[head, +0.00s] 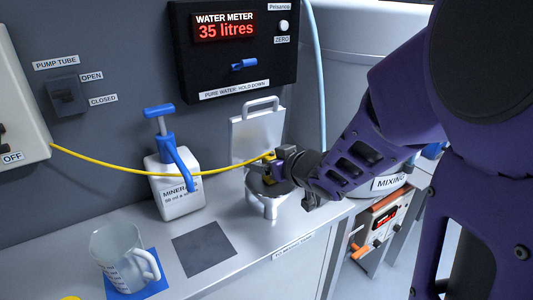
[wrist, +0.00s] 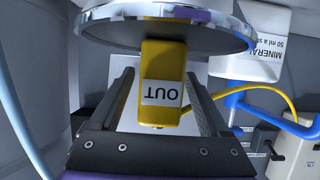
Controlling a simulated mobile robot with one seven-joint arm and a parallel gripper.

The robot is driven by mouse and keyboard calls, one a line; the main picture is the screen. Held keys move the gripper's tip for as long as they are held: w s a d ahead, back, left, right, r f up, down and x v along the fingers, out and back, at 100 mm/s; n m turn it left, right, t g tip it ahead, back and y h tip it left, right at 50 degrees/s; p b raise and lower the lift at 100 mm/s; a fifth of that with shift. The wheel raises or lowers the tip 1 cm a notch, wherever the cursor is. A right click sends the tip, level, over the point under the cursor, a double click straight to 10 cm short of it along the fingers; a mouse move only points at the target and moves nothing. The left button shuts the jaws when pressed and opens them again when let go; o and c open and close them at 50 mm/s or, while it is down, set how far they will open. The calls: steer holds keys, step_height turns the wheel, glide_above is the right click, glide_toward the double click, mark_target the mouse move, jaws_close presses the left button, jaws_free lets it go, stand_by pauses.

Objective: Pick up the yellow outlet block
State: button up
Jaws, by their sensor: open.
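The yellow outlet block (wrist: 163,75) is marked OUT and shows in the middle of the wrist view. It sits at the round metal rim (wrist: 110,38) that crosses the top of that view. My gripper (wrist: 161,92) is open, with one dark finger on each side of the block. Gaps show beside the block, and I cannot tell whether either finger touches it. In the head view the block (head: 268,157) is a small yellow patch, mostly hidden by my gripper (head: 275,166).
A yellow tube (head: 110,164) runs from the wall box to the block, passing before the white MINERAL pump bottle (head: 178,190). A clear jug (head: 122,255) stands on a blue mat. The water meter (head: 237,50) hangs above. The MIXING vessel (head: 392,182) is at right.

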steer(key=shift+w, duration=0.1)
jaws_close()
stand_by(0.4)
steer(key=shift+r, duration=0.1)
